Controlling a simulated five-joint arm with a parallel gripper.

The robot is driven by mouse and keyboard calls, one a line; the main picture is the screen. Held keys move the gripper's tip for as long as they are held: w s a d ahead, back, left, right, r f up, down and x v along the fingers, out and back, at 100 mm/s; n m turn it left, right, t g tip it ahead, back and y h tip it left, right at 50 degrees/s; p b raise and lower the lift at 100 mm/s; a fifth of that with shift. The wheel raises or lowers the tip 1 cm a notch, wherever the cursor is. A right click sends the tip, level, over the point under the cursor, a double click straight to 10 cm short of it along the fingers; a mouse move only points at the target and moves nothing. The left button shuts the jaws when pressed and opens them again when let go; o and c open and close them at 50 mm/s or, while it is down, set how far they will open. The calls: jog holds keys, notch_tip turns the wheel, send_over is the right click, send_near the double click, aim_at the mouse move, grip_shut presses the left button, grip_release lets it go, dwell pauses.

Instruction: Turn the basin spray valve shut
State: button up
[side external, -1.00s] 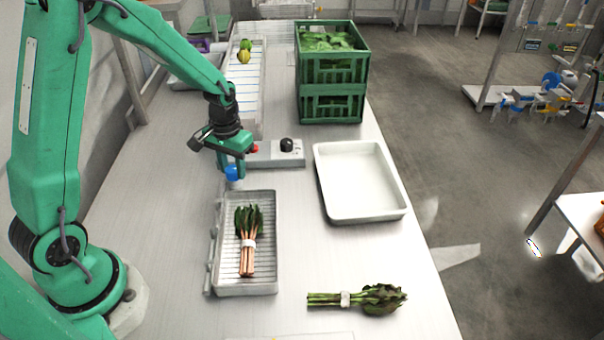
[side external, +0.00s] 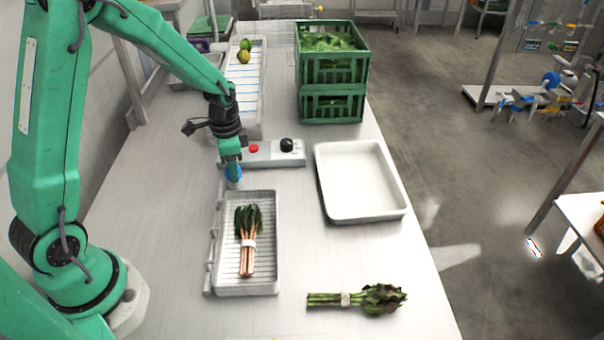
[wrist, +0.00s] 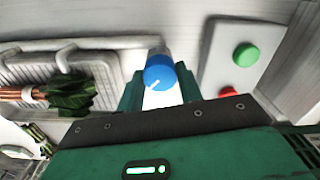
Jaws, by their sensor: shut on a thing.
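The basin spray valve is a round blue knob (side external: 234,173) at the far left corner of the wash basin (side external: 272,226). My gripper (side external: 231,165) points down over the knob and is shut on it. In the wrist view the knob (wrist: 159,72) sits between my two green fingers, and its white pointer mark slants to the lower left. A pipe (wrist: 90,44) runs from the knob along the basin's side. A banded bunch of leafy greens with pinkish stems (side external: 247,240) lies on the basin's ribbed floor. I cannot make out any spray.
A control box (side external: 270,158) with a red button and black knob stands just behind my gripper. A white tray (side external: 322,190) is to the right, with stacked green crates (side external: 332,106) behind. Another bunch (side external: 357,298) lies in front. The front left bench is clear.

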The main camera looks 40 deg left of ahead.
jog(key=shift+m, duration=0.3)
jog(key=o, duration=1)
jog(key=shift+r, duration=0.15)
notch_tip(320, 180, up, 7)
jog(key=shift+r, duration=0.3)
